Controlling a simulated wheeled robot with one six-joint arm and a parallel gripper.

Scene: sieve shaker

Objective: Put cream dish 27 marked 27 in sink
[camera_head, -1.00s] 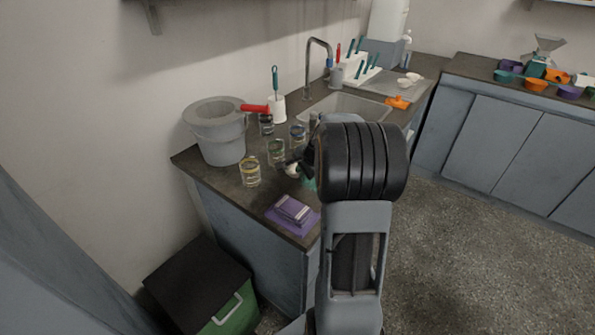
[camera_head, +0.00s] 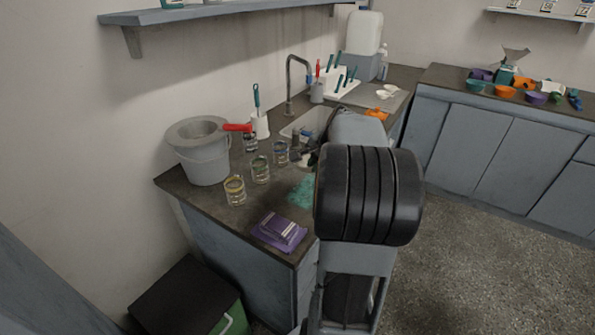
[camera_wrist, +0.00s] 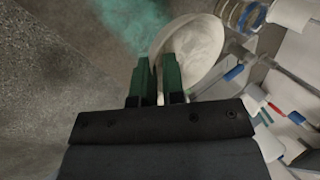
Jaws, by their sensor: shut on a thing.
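My gripper (camera_wrist: 157,60) has green fingers and is shut on the rim of a round cream dish (camera_wrist: 193,42) in the wrist view. The marking 27 is not readable. In the head view my gripper (camera_head: 304,150) is above the counter near the front of the sink, and only a small pale part of the dish (camera_head: 314,159) shows beside my arm. The sink (camera_head: 301,125) is sunk in the counter under the tap; my arm hides much of it.
Several glass jars (camera_head: 235,190) and a grey bucket (camera_head: 204,160) stand left of my gripper. A teal patch (camera_head: 303,189) and a purple stack (camera_head: 279,232) lie on the counter (camera_head: 215,202). The tap (camera_head: 289,85) rises behind the sink, near a white rack (camera_head: 341,84).

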